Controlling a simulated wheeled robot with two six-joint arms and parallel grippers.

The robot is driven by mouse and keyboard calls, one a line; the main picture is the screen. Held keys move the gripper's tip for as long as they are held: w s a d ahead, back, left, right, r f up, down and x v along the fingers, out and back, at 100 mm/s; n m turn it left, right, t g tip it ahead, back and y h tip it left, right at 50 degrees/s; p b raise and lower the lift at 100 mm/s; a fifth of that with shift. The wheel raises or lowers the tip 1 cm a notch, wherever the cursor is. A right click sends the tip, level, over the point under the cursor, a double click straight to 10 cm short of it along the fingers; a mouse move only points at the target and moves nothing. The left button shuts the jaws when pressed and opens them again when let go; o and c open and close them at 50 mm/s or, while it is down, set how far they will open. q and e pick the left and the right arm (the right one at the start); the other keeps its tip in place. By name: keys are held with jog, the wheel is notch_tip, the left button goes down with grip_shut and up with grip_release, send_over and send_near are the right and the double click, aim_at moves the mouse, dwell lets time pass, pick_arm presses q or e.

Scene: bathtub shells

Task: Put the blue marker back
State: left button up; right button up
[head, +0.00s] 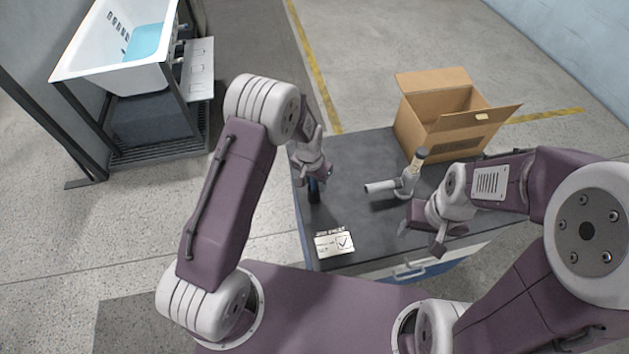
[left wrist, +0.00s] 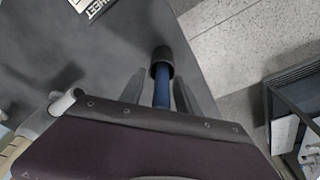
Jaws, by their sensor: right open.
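The blue marker (left wrist: 162,94) shows in the left wrist view between the two fingers of my left gripper (left wrist: 160,90). Its far end meets the mouth of a black round holder (left wrist: 162,58); how deep it sits is hidden. In the head view the dark holder (head: 313,193) stands upright near the table's left edge, right under my left gripper (head: 314,178). Whether the fingers touch the marker is unclear. My right gripper (head: 422,233) is open and empty over the table's front right part.
A bathtub shell (head: 120,45) on a frame stands beyond, left.

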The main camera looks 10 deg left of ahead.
pick_arm(q)
jog(key=shift+a+r, duration=0.1)
jog(key=shift+r, duration=0.2)
notch_tip(320, 180, up, 12)
jog(key=s+b, duration=0.1)
jog(key=s, duration=0.1)
jog(key=s+a+f+n+b, duration=0.1)
jog(key=s+a, duration=0.3)
jog(key=s, duration=0.4)
jog(key=s+a+f+n+b, duration=0.2)
jog(key=s+a+n, duration=0.1)
jog(key=s, duration=0.5)
jog(key=shift+s+a+n, duration=0.3)
jog(key=shift+s+a, duration=0.1)
jog(key=shift+a, duration=0.25)
